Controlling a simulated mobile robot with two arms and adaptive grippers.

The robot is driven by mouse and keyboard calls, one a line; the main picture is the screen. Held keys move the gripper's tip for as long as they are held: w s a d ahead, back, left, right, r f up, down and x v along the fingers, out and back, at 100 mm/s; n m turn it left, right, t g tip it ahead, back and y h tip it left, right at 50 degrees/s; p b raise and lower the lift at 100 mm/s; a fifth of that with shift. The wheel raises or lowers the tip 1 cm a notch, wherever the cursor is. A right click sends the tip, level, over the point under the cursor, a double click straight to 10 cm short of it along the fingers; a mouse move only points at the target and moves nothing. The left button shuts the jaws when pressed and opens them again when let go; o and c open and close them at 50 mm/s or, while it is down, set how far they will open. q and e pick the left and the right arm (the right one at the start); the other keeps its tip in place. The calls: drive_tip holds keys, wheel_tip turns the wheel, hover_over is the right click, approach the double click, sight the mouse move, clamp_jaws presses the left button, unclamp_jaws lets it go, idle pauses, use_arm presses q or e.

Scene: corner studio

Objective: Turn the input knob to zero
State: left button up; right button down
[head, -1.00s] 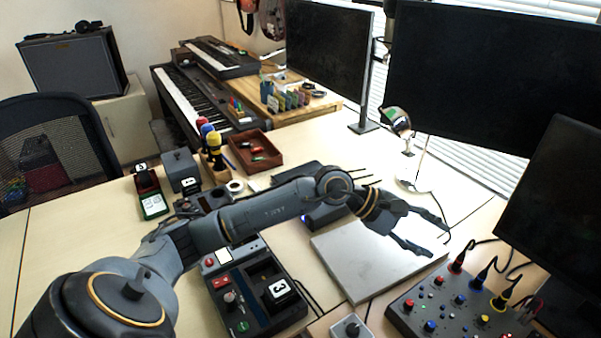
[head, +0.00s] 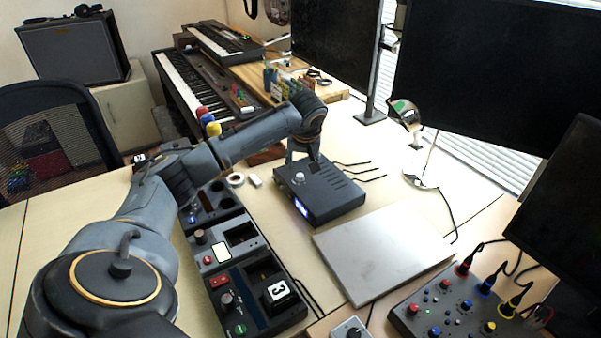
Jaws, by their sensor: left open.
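A dark box (head: 333,194) with a lit blue display on its front sits on the desk, beside the silver laptop-like slab (head: 385,250). A light round knob (head: 299,178) stands on its top, near the left end; no label or pointer on it can be read. My left gripper (head: 303,158) points down over the box's far left part, open, with its fingers just behind the knob. I cannot tell whether a finger touches the box or the knob. My right gripper is not in view.
A dark control panel (head: 240,262) with buttons and knobs lies left of the slab. Another panel with coloured knobs (head: 450,305) is at the lower right. A lamp (head: 418,150) stands behind. Cables (head: 360,170) run behind the box.

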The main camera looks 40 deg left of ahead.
sight(300, 176)
use_arm(q)
drive_tip(key=x, duration=0.6)
drive_tip(key=shift+w+f, duration=0.1)
drive_tip(key=shift+f, duration=0.2)
clamp_jaws()
